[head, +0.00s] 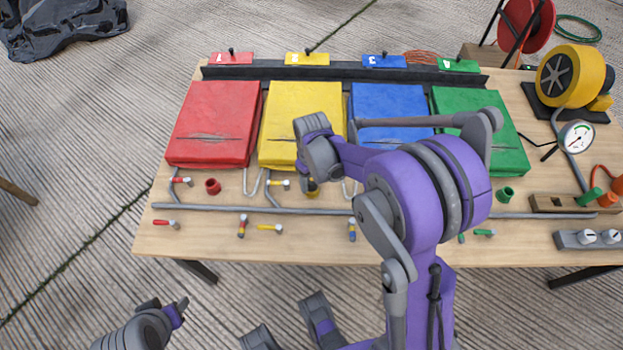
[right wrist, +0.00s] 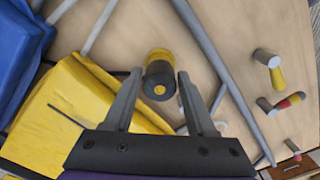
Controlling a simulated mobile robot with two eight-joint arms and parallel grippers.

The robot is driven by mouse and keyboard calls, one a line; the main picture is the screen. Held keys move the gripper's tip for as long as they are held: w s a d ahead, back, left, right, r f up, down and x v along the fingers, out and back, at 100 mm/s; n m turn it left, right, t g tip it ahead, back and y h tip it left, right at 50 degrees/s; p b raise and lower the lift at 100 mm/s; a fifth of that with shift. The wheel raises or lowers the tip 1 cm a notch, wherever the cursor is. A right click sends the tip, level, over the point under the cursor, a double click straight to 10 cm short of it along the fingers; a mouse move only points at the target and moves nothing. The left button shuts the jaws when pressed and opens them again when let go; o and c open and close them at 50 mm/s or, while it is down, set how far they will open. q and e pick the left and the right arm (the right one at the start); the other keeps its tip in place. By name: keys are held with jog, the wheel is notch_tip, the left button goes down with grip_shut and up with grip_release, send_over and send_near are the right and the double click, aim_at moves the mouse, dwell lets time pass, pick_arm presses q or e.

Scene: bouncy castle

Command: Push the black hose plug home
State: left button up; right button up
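A short yellow cylinder with a dark grey or black band and a yellow centre (right wrist: 159,80) stands by the yellow pad's front edge. In the head view it shows partly (head: 312,187) under my right gripper. I cannot tell for sure whether its dark part is the black hose plug. In the right wrist view my right gripper (right wrist: 160,84) is open, with one finger on each side of the cylinder and small gaps. In the head view my right gripper (head: 311,165) hides part of the yellow pad. My left gripper (head: 178,308) is low at the left, away from the table.
Red (head: 215,120), yellow (head: 285,100), blue (head: 390,105) and green (head: 505,155) pads lie on the wooden table (head: 200,243). A grey pipe (head: 220,209) runs along the front, with small coloured valves. A yellow blower (head: 578,72) and a gauge (head: 576,138) stand at right.

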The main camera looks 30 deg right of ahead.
jog(key=o, duration=0.3)
jog(key=shift+r, duration=0.1)
notch_tip(320, 180, up, 11)
jog(key=p, duration=0.2)
dwell(0.6)
jog(key=s+a+r+m+t+p, duration=0.1)
jog(key=s+a+r+t+p, duration=0.1)
jog(key=s+r+p, duration=0.3)
jog(key=s+a+r+m+t+p, duration=0.1)
jog(key=s+a+r+t+p, duration=0.2)
jog(key=s+r, duration=0.4)
jog(key=s+a+p, duration=0.1)
jog(key=s+p, duration=0.1)
jog(key=s, duration=0.1)
jog(key=shift+s+a+r+m, duration=0.2)
jog(key=shift+a+r+m, duration=0.2)
